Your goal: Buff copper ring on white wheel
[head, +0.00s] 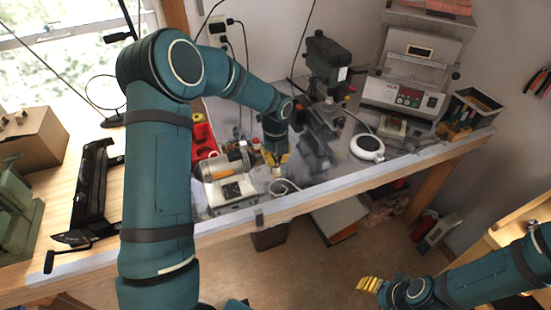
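My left gripper (276,159) points down over the workbench, its yellow fingers just above a small pale piece. I cannot tell whether it grips anything; the fingers are too small to read. A grey bench machine with a cylindrical body (216,166) stands just left of the gripper. A small whitish part lies close to its right end, but I cannot tell for sure that it is the white wheel. I cannot make out the copper ring. My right gripper (368,285), with yellow fingers, is at the lower right, off the bench over the floor.
The bench (330,190) holds a green drill press (326,62), a round white-topped device (367,147), a grey cabinet machine (404,95) and a red holder (203,136). A black tool (92,190) and cardboard box (33,138) sit at left. A white cable curls near the front edge.

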